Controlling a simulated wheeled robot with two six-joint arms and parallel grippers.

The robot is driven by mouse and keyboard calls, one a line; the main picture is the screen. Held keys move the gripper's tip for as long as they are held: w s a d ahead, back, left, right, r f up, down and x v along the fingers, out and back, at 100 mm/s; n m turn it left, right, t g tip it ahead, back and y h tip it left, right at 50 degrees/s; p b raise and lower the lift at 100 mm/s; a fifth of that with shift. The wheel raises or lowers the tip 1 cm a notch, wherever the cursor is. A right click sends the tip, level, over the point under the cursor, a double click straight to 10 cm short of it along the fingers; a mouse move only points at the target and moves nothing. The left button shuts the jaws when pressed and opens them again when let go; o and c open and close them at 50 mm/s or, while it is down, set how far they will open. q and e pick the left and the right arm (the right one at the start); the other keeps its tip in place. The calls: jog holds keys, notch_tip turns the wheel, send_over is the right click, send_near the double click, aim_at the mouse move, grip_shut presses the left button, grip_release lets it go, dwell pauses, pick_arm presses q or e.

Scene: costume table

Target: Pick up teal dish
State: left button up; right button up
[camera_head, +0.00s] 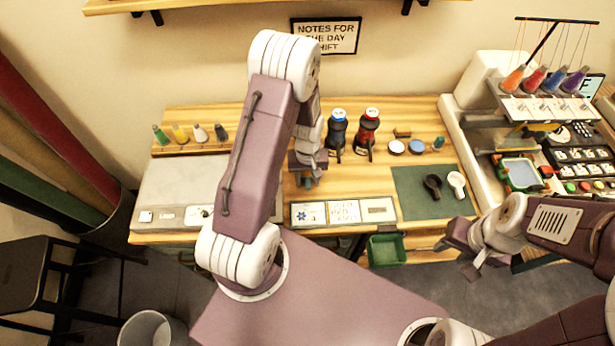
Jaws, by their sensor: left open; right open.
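My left gripper (308,182) is open, pointing down over the table left of the bottles, apart from the dishes. My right gripper (468,262) is open and empty in front of the table's edge, far from the dishes.
A blue-capped bottle (337,132) and a red bottle (367,132) stand between my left gripper and the dishes. A green mat (415,205) holds a black and a white item. An embroidery machine (540,105) stands at the right. A green bin (387,250) hangs at the front.

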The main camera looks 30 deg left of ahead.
pick_arm(q)
grip_shut()
jog(key=shift+r, duration=0.15)
